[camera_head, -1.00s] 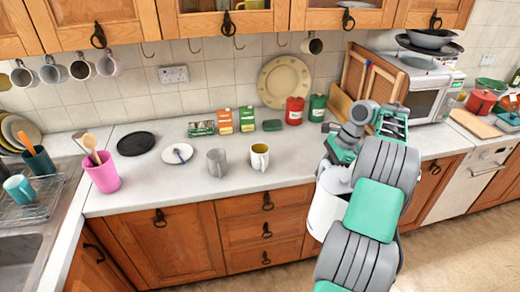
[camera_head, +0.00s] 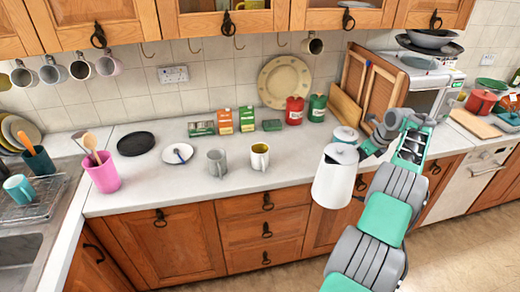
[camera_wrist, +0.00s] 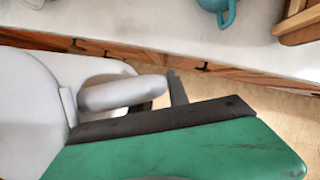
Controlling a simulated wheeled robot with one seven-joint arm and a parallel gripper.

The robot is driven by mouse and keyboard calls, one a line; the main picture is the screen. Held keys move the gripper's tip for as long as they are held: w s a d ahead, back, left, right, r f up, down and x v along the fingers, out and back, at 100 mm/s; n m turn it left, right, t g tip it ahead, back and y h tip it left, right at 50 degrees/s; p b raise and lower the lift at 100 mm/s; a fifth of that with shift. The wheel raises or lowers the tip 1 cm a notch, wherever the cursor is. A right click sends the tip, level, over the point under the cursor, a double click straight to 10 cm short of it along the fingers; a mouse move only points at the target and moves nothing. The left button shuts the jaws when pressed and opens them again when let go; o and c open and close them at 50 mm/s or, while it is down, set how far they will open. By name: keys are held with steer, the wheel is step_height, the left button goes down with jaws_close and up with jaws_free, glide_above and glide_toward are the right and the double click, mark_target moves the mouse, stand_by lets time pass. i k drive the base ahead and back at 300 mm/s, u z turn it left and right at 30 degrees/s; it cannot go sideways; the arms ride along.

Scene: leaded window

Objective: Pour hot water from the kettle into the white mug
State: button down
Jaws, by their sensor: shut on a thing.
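The white kettle (camera_head: 334,184) with a grey lid hangs in front of the counter's front edge, roughly upright. My gripper (camera_head: 366,153) is at its right side, shut on its handle. In the wrist view the kettle's white body (camera_wrist: 28,112) fills the left, and its pale handle (camera_wrist: 122,93) lies by a dark finger of my gripper (camera_wrist: 172,92). The white mug (camera_head: 260,160), yellowish inside, stands upright on the counter, left of the kettle and apart from it. Its contents cannot be made out.
A grey mug (camera_head: 217,163) stands left of the white mug. Boxes and red and green canisters (camera_head: 295,111) line the back. The counter between mugs and kettle is clear.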

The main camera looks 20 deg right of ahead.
mark_target(259, 152)
steer(key=i, duration=1)
